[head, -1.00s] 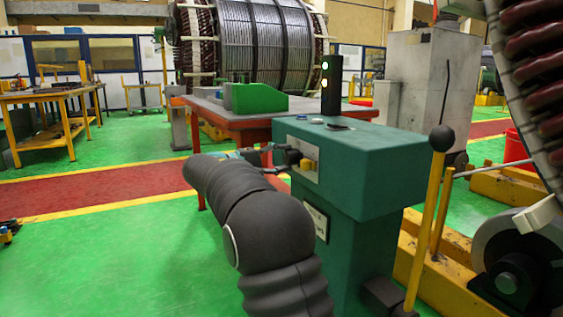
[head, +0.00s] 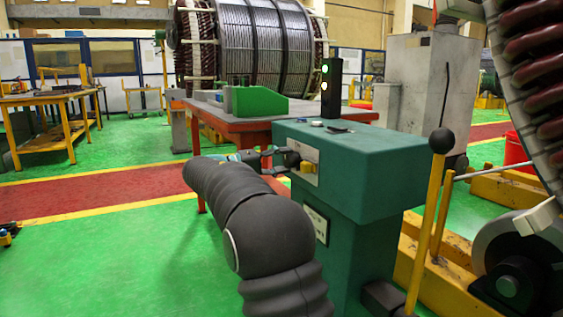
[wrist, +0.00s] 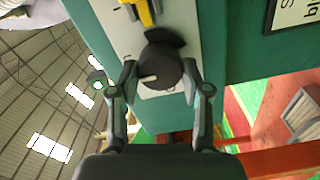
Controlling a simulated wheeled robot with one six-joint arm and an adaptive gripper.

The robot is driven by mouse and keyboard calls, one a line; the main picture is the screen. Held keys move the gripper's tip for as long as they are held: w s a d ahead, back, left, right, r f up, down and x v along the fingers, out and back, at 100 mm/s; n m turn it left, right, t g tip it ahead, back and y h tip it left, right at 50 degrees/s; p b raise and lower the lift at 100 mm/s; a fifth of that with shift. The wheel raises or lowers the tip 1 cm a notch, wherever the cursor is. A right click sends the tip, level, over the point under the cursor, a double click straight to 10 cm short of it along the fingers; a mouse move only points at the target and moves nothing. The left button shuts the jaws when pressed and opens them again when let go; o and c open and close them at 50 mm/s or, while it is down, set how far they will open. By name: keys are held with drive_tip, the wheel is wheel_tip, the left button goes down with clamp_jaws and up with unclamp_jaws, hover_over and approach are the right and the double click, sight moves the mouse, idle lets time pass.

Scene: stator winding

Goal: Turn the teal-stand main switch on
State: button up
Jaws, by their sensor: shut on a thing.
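The teal stand (head: 340,160) is at the centre of the head view, with a light plate on its near-left face. On the plate sit a dark round knob (head: 291,159) and a yellow handle (head: 308,168) to its right. The wrist view shows the dark knob (wrist: 160,68) with a white pointer mark toward the left. The yellow handle (wrist: 145,12) lies beyond it at the top edge. My gripper (wrist: 160,80) has one finger on each side of the knob and is shut on it. Some plate markings are hidden behind the knob.
A red table (head: 225,122) with a green block (head: 260,101) stands behind the stand. A yellow lever with a black ball (head: 441,140) rises at the right. Green floor to the left is open.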

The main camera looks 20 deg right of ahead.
drive_tip(key=o, duration=1.2)
drive_tip(key=shift+c, duration=0.2)
drive_tip(key=a, duration=1.2)
drive_tip(key=shift+s, duration=0.2)
